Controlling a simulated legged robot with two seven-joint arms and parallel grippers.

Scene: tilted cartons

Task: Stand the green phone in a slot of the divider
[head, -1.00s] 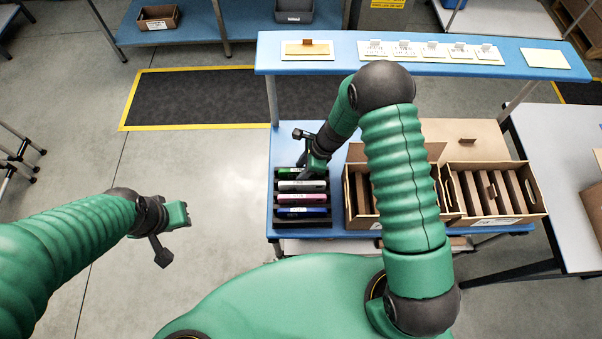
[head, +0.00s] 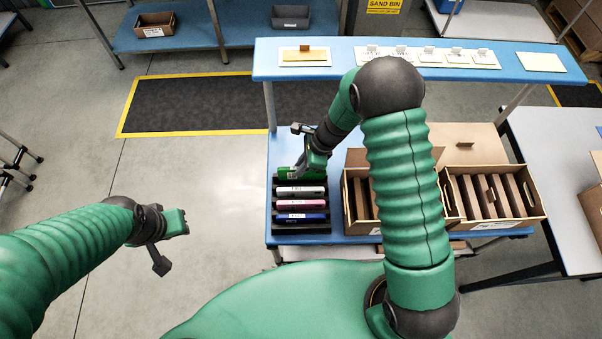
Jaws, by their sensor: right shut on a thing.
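The green phone (head: 288,173) is at the back of a black slotted rack (head: 302,229) on the blue table. My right gripper (head: 304,172) reaches down from the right arm and is shut on the green phone, hiding part of it. Whether the phone is fully clear of the rack I cannot tell. The divider shows as brown upright panels in two open cartons right of the rack: the right carton (head: 538,207) is in plain view, the left carton (head: 350,215) is partly behind my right arm. My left gripper (head: 176,224) hangs over the floor at left, apart from everything; its jaws are unclear.
White (head: 300,191), pink (head: 300,204) and blue (head: 302,217) phones lie in the rack in front of the green one. A raised blue shelf (head: 345,71) with cards runs behind the cartons. A grey table (head: 560,150) stands at right.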

